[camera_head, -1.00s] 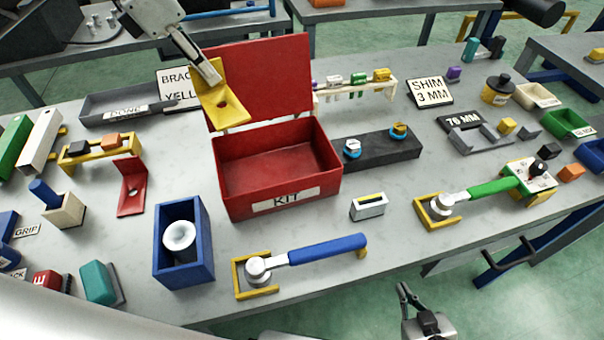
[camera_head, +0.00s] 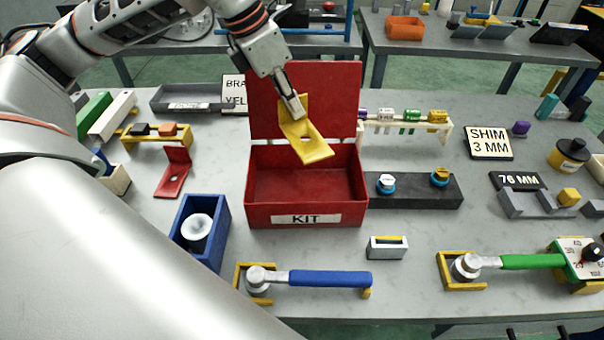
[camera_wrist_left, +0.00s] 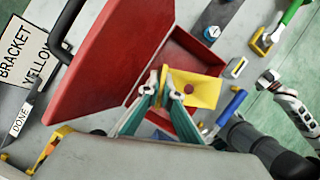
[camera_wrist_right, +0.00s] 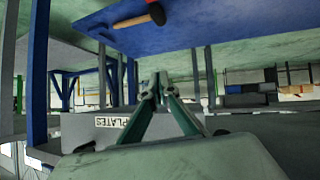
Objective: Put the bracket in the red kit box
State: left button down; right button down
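The yellow bracket (camera_head: 306,143) is an L-shaped plate with a hole, held above the open red kit box. My left gripper (camera_head: 291,108) is shut on its upright flange; the left wrist view shows the fingers (camera_wrist_left: 166,88) pinching the bracket (camera_wrist_left: 197,90). The red kit box (camera_head: 305,214) stands on the bench with its lid raised behind; its visible floor is empty. In the left wrist view the lid and part of the box (camera_wrist_left: 195,52) show beside the bracket. My right gripper (camera_wrist_right: 159,88) shows only in the right wrist view, with its fingertips close together and nothing seen between them.
A red bracket (camera_head: 174,172) and blue bin (camera_head: 203,232) are left of the box. A dark block with knobs (camera_head: 415,190) adjoins it on the right. A blue-handled tool (camera_head: 318,278) lies in front. A bracket-yellow sign (camera_head: 234,93) stands behind the lid's left edge.

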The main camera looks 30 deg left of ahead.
pick_arm(q)
notch_tip(320, 180, down, 16)
jog(key=shift+f, duration=0.15)
dwell(0.4)
jog(key=shift+f+b, duration=0.1)
jog(key=shift+b, duration=0.25)
jog(key=c, duration=2.6)
grip_release()
jog(key=shift+o, duration=0.2)
jog(key=v, duration=1.2)
